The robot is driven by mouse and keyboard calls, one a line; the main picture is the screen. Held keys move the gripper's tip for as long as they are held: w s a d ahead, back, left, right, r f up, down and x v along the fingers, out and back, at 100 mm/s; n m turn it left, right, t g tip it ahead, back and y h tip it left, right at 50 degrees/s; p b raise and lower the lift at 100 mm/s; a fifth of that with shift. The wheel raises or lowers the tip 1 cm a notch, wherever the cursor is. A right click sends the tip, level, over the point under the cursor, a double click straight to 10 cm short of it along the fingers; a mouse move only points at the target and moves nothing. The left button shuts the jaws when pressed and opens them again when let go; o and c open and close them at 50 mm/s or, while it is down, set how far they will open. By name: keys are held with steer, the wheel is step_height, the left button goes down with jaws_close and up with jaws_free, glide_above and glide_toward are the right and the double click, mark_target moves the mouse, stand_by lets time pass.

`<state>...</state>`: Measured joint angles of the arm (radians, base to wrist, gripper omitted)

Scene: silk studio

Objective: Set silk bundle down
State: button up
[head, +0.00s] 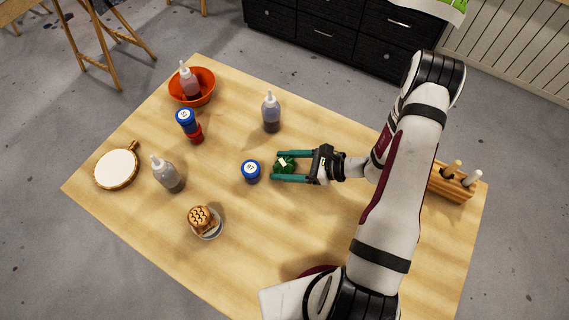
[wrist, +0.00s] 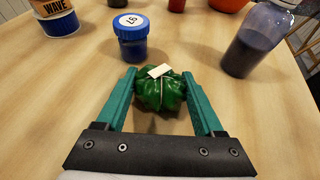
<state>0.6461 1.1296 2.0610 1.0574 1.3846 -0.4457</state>
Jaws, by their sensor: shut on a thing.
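The silk bundle (head: 284,168) is a small dark green, crumpled bundle tied with white string and bearing a pale tag. In the head view it sits between the teal fingers of my gripper (head: 281,166), near the middle of the table. The wrist view shows the green bundle (wrist: 158,94) between the two fingers of my gripper (wrist: 160,90), with a finger on each side. My gripper is shut on it. The bundle is low over the table; whether its underside touches the wood cannot be told.
A blue-lidded jar (head: 250,173) stands just left of the fingertips. A dark squeeze bottle (head: 271,114) stands behind. Further left are an orange bowl (head: 207,96), a red jar (head: 194,135), a bottle (head: 171,178), a hoop (head: 117,169) and stacked stamps (head: 203,221). The front middle wood is clear.

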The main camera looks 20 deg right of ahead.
steer(key=c, duration=0.6)
steer(key=shift+r, duration=0.4)
steer(key=r, duration=0.2)
steer(key=d+r, duration=0.1)
steer(key=r, duration=0.1)
steer(key=shift+s, duration=0.2)
steer(key=a+r+v, duration=0.1)
steer(key=v, duration=1.1)
steer(key=w+d, duration=0.3)
steer(key=w, duration=0.8)
glide_above(254, 99)
steer(key=f, duration=0.5)
steer(key=shift+s+d+f, duration=0.2)
steer(key=shift+d+f, duration=0.05)
steer(key=shift+f, duration=0.15)
steer(key=shift+w+a+f, duration=0.1)
steer(key=shift+a+f, duration=0.05)
steer(key=shift+f, duration=0.95)
steer(key=shift+w+a+f, duration=0.1)
steer(key=shift+a+f, duration=0.05)
steer(key=shift+f, duration=0.95)
